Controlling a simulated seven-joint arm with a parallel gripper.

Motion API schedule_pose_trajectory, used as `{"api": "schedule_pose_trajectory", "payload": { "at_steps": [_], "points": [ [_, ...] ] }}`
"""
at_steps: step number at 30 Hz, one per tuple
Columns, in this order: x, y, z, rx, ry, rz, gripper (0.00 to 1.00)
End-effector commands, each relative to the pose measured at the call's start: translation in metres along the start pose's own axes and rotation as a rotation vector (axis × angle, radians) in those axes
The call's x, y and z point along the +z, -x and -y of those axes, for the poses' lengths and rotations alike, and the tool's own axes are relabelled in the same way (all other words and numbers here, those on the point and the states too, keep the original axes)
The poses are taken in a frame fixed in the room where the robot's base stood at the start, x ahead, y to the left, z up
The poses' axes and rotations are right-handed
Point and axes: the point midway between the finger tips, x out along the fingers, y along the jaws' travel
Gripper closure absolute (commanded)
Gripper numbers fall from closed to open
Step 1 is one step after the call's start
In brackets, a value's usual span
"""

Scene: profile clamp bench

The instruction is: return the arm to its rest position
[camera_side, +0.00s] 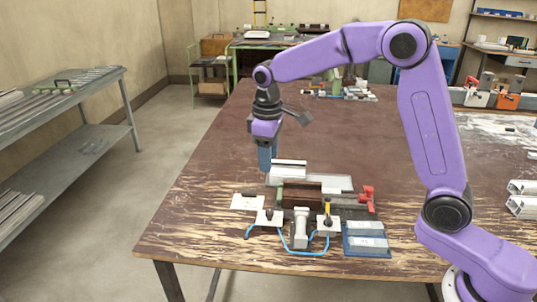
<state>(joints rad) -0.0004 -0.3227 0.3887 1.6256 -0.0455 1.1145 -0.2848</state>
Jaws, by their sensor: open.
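My purple arm reaches over the brown workbench (210,205) from the right. My gripper (265,160) points down above the left part of the bench, just behind and left of the clamp fixture (302,194). Its fingers look blue-grey and are seen edge-on, with nothing visible between them. It is open. The fixture holds a dark brown block, and a silver profile piece (289,170) sits at its back. Whether the fingertips touch anything is hard to tell at this size.
A red toggle handle (367,197) is at the fixture's right, with a blue tray (366,240) of grey blocks in front. A blue hose (290,247) loops along the front. Profile pieces (521,197) lie at the right edge. The bench's left side is clear.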

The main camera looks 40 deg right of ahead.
Motion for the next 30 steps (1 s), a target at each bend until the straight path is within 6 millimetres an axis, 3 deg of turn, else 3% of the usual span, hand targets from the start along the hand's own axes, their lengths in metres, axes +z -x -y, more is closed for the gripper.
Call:
{"api": "schedule_pose_trajectory", "payload": {
  "at_steps": [6,11,20,30],
  "points": [
    [0.003,0.001,0.004,0.000,0.008,-0.002,0.47],
    [0.018,0.006,0.025,-0.003,0.050,-0.008,0.47],
    [0.076,0.012,0.075,-0.014,0.158,-0.019,0.47],
    [0.162,0.011,0.118,-0.028,0.278,-0.030,0.47]
  ]
}}
